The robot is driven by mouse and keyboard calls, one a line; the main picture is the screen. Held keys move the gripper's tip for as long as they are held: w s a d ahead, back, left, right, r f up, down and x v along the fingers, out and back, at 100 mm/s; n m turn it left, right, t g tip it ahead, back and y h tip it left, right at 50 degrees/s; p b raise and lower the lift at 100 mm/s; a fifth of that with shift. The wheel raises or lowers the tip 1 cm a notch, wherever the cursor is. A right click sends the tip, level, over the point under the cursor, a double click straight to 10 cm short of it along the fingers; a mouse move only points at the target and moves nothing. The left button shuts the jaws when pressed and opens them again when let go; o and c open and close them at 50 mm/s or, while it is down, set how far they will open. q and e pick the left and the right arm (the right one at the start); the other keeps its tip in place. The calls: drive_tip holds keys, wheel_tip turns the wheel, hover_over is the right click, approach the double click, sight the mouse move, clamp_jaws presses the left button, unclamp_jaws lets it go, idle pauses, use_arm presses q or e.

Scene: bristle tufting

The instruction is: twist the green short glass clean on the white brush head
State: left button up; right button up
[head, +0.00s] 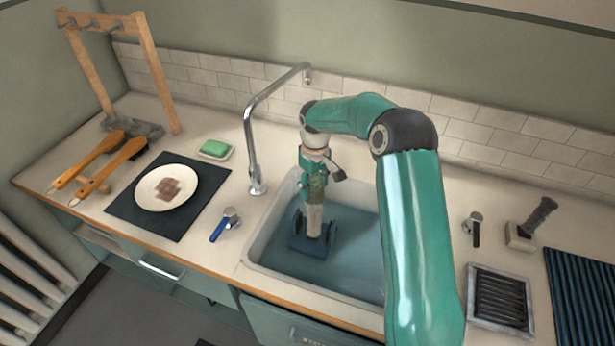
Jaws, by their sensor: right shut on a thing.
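My right gripper (318,174) points down over the sink (262,250), shut on a small murky green thing that looks like the green short glass (317,188). The white brush head (314,220) stands upright right below it, on a dark blue base (314,245) in the sink. The glass is over or against the top of the brush; I cannot tell how far down it sits. The gripper's fingers hide part of the glass. My left gripper is not in view.
A tall faucet (252,140) stands at the sink's left rim. Left of it are a green soap (215,148), a stained plate (148,187) on a dark mat, wooden brushes (95,160) and a wooden rack (152,70). A drying grid (500,297) and ribbed mat (585,295) lie right.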

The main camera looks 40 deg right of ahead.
sight(315, 208)
drive_tip(key=shift+w+a+f, duration=0.1)
drive_tip(key=shift+w, duration=0.1)
drive_tip(key=shift+f, duration=0.15)
drive_tip(key=shift+s+f+b, duration=0.2)
drive_tip(key=shift+f+b, duration=0.35)
drive_tip(key=shift+s+d+f+b, duration=0.1)
drive_tip(key=shift+f+b, duration=0.65)
drive_tip(key=shift+f, duration=0.55)
drive_tip(key=shift+s+d+f+b, duration=0.1)
drive_tip(key=shift+f+b, duration=0.6)
drive_tip(key=shift+f, duration=0.6)
drive_tip(key=shift+f+b, duration=1.3)
drive_tip(key=shift+f, duration=0.4)
drive_tip(key=o, duration=0.8)
drive_tip(key=c, duration=0.6)
drive_tip(key=shift+o, duration=0.2)
